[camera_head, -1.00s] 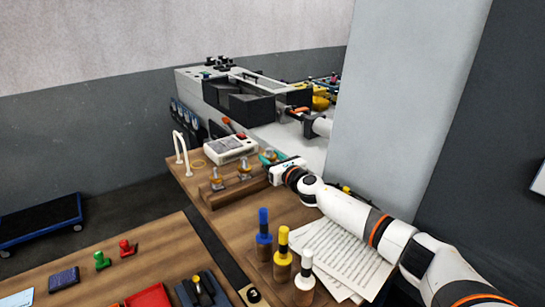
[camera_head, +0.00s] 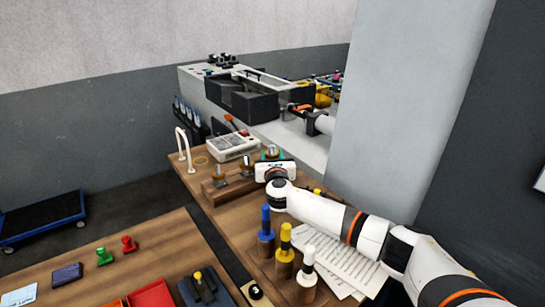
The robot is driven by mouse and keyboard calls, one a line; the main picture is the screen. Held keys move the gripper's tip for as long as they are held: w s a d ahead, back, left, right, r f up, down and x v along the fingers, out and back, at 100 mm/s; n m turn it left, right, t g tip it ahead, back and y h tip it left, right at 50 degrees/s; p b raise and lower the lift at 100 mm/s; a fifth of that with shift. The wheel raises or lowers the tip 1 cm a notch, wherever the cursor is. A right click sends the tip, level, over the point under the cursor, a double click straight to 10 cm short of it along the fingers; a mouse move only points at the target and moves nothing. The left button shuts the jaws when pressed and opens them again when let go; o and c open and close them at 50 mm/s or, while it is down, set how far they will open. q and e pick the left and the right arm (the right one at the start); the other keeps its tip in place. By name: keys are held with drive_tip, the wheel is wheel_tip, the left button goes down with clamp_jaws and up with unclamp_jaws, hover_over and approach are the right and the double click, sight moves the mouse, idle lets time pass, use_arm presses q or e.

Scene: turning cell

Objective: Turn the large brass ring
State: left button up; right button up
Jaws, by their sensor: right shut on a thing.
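Several brass pieces with grey tops stand in a row on a wooden rack (camera_head: 228,188): the left one (camera_head: 219,171), the middle one (camera_head: 246,163) and the right one (camera_head: 271,149). Which of them is the large brass ring I cannot tell for sure. My right gripper (camera_head: 272,156) is at the right end of the row, its teal fingertips at the right brass piece. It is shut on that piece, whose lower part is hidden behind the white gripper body. My left gripper is not in view.
A white instrument box (camera_head: 233,147) and white hooked stand (camera_head: 184,148) are behind the rack. A grey machine (camera_head: 245,95) stands behind; a pale column (camera_head: 400,100) blocks the right.

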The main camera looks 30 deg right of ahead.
sight(273, 157)
drive_tip(key=shift+r, duration=0.2)
drive_tip(key=o, duration=1)
drive_tip(key=shift+f, duration=0.1)
drive_tip(key=shift+s+a+f, duration=0.1)
drive_tip(key=shift+s+a, duration=0.05)
drive_tip(key=shift+s, duration=0.25)
drive_tip(key=b+v, duration=0.2)
drive_tip(key=v, duration=0.3)
drive_tip(key=shift+s, duration=0.25)
drive_tip(key=shift+s+a, duration=0.25)
drive_tip(key=shift+s, duration=0.25)
